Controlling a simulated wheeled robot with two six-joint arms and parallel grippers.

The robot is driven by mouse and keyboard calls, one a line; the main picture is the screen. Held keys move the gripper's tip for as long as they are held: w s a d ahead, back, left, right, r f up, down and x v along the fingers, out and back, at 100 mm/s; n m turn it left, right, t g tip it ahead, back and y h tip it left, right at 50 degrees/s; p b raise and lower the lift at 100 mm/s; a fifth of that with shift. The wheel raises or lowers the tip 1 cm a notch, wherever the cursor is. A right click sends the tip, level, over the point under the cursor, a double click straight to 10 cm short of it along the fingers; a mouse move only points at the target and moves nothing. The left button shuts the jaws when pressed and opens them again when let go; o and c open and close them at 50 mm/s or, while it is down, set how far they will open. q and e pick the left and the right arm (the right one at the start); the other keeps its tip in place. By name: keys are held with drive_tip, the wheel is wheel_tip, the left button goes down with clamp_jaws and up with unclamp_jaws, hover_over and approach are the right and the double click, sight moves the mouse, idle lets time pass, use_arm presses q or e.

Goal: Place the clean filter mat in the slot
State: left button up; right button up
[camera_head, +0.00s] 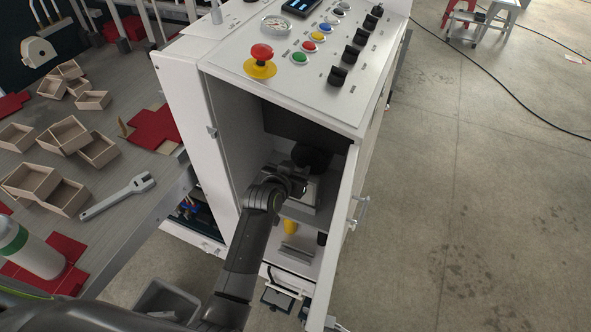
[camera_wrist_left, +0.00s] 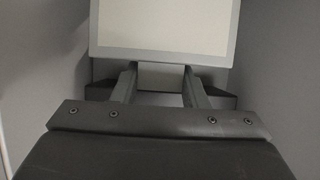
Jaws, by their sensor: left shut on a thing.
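The clean filter mat (camera_wrist_left: 165,24), a pale panel in a grey frame, fills the top of the left wrist view. My left gripper (camera_wrist_left: 162,88) is shut on its near edge, with a finger at each side. In the head view my left arm reaches through the open front of the white cabinet (camera_head: 178,90), and the left gripper (camera_head: 300,186) is inside. Part of the grey-framed mat shows just beyond it, largely hidden by the wrist. I cannot make out the slot or whether the mat touches it. My right gripper is not in view.
The cabinet door (camera_head: 346,215) stands open close to the right of my arm. Control knobs and a red emergency button (camera_head: 261,54) are on top. A workbench at left holds wooden boxes (camera_head: 66,135) and a wrench (camera_head: 120,195). The floor at right is largely clear.

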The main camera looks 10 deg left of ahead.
use_arm(q)
drive_tip(key=shift+f, duration=0.55)
drive_tip(key=o, duration=1.3)
drive_tip(key=shift+c, duration=0.2)
